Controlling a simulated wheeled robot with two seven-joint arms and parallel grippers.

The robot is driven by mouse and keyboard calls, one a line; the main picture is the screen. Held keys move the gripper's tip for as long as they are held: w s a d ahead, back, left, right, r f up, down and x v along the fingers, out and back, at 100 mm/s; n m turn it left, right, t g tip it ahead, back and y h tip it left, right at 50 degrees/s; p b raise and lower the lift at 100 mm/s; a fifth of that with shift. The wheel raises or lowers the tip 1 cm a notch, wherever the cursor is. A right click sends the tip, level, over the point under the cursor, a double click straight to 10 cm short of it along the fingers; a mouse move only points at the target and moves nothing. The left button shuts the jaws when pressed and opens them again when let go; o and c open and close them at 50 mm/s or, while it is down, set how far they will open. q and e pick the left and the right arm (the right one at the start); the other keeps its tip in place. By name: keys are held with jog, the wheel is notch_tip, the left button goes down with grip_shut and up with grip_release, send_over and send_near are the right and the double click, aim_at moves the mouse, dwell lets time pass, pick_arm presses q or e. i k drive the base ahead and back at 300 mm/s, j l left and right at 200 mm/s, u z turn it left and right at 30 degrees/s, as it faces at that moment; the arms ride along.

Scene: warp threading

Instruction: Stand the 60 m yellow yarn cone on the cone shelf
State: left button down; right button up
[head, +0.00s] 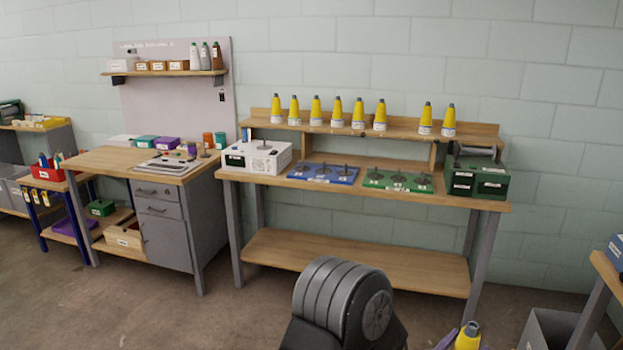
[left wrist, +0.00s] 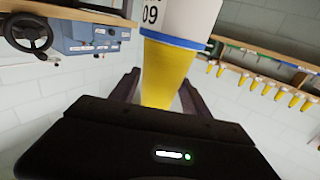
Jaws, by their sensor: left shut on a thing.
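A yellow yarn cone (left wrist: 160,70) with a blue band and a white base part marked "09" is between the fingers of my left gripper (left wrist: 160,92), which is shut on its yellow body. In the left wrist view the scene looks upside down. In the head view the cone's yellow and grey top (head: 467,337) shows at the bottom edge, with a finger beside it; the rest is cut off. The cone shelf (head: 470,132) is the raised board at the back of the bench, holding several upright yellow cones with grey tips. The held cone is well in front of and below it. My right gripper is not in view.
Six cones' row has a gap on the shelf (head: 401,131) before two cones at right. Below, on the bench top (head: 275,180), are a white box (head: 257,157), blue (head: 323,173) and green (head: 398,180) peg boards and a green box (head: 477,177).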

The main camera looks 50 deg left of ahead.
aim_at(402, 131)
jog(key=i+j+u, duration=0.1)
jog(key=i+j, duration=0.2)
jog(key=i, duration=0.5)
jog(key=i+j+u, duration=0.15)
jog(key=i, duration=0.65)
jog(key=i+j+u, duration=0.1)
jog(key=i, duration=0.75)
